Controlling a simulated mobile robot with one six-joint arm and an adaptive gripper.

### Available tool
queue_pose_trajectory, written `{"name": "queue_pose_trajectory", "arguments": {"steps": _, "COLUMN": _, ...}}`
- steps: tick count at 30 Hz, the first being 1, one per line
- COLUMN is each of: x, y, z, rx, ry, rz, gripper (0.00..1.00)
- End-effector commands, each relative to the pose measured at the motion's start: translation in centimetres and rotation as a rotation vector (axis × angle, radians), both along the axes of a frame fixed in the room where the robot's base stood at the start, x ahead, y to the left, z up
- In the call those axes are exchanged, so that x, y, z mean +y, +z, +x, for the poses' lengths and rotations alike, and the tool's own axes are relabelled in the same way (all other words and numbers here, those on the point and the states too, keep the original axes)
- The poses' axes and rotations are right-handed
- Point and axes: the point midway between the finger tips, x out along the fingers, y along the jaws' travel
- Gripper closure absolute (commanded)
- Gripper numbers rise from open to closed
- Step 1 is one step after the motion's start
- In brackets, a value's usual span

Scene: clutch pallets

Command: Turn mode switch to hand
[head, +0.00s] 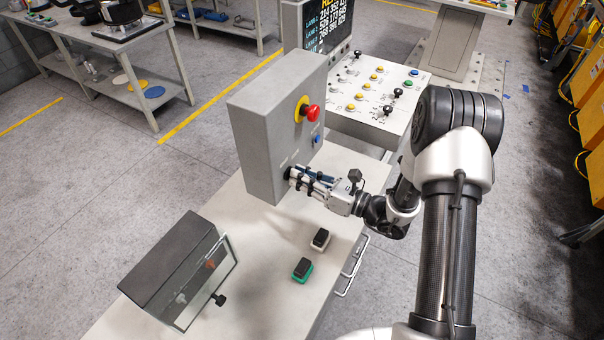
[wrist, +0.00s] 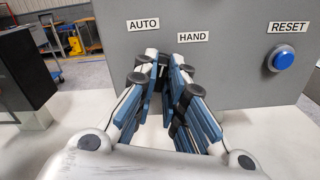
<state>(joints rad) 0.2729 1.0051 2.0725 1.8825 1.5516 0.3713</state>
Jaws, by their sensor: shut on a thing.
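The grey control box (head: 262,130) stands upright on the bench. In the wrist view its face (wrist: 230,70) carries an AUTO label (wrist: 143,25) at the left and a HAND label (wrist: 192,37) to the right of it and slightly lower. My gripper (head: 292,176) reaches the lower part of the face. In the wrist view my gripper (wrist: 165,68) is shut on the mode switch just below and between the two labels. The fingers hide nearly all of the switch, so its pointing direction cannot be told.
A blue RESET button (wrist: 281,58) sits to the right of the fingers. A red emergency stop (head: 311,113) is higher on the box. A glass-fronted case (head: 185,270) and two small blocks (head: 302,269) stand on the bench. A button console (head: 375,90) is behind.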

Motion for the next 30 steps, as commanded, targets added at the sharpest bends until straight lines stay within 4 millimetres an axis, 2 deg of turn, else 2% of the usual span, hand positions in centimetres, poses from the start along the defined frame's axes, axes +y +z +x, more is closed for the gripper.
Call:
{"name": "queue_pose_trajectory", "arguments": {"steps": 18, "x": -0.09, "y": 0.00, "z": 0.12, "rx": 0.457, "ry": 0.000, "rz": 0.302, "gripper": 1.00}}
{"name": "queue_pose_trajectory", "arguments": {"steps": 30, "x": -0.11, "y": -0.15, "z": 0.15, "rx": 0.607, "ry": 0.000, "rz": 0.401, "gripper": 1.00}}
